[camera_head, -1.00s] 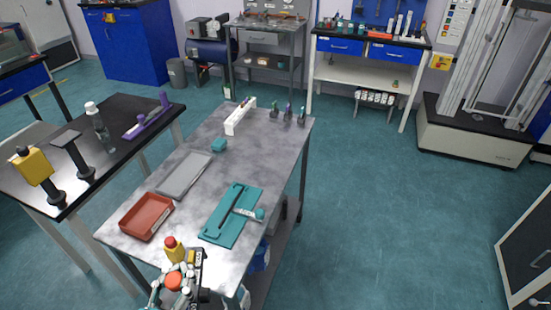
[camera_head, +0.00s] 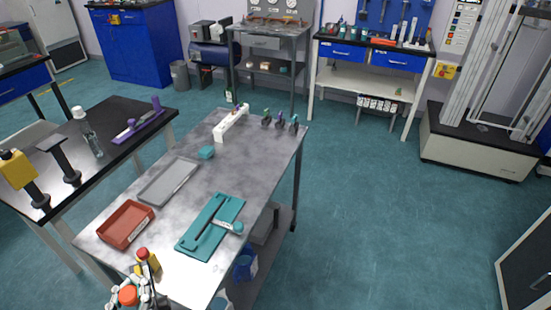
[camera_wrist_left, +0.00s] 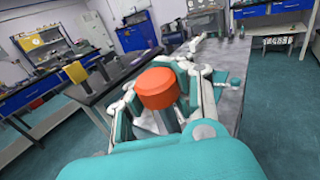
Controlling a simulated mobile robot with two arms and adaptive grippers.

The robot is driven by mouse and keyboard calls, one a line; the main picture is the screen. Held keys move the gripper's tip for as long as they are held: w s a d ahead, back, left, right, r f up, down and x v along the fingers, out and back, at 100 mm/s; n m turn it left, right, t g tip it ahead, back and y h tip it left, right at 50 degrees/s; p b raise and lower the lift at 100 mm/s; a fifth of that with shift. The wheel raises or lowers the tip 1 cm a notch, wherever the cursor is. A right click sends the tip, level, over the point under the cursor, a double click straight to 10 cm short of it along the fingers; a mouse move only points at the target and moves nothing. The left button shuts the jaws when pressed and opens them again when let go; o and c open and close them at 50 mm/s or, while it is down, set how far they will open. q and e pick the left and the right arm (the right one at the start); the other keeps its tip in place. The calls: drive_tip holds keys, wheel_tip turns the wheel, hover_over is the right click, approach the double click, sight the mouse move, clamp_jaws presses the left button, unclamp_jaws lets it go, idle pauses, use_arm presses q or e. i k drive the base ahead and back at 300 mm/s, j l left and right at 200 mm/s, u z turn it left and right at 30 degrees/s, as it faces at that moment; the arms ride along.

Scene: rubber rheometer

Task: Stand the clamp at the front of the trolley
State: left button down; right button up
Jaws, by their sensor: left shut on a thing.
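My left gripper (camera_head: 130,299) is at the bottom left of the head view, by the near end of the grey-topped trolley (camera_head: 232,165). It is shut on an orange-red thing (camera_head: 127,295), whose blunt round top (camera_wrist_left: 157,88) shows between the fingers in the left wrist view. The fingers hide the rest of it, so I cannot tell whether it is the clamp. A small yellow and red thing (camera_head: 147,260) shows just beyond the gripper at the trolley's near edge. Three small upright things with coloured tips (camera_head: 279,120) stand at the trolley's far end. My right gripper is out of view.
A black-topped bench (camera_head: 100,165) stands left. Open floor lies right.

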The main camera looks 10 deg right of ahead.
sight(259, 162)
drive_tip(key=i+l, duration=0.15)
drive_tip(key=l, duration=0.2)
drive_tip(key=i+l, duration=0.15)
drive_tip(key=l, duration=0.2)
drive_tip(key=i+l, duration=0.2)
drive_tip(key=l, duration=0.15)
drive_tip(key=i+l, duration=0.15)
drive_tip(key=l, duration=0.2)
drive_tip(key=i+l+u, duration=0.1)
drive_tip(key=l, duration=0.3)
drive_tip(key=i+j, duration=0.15)
drive_tip(key=i, duration=0.3)
drive_tip(key=i+j, duration=0.1)
drive_tip(key=i, duration=0.35)
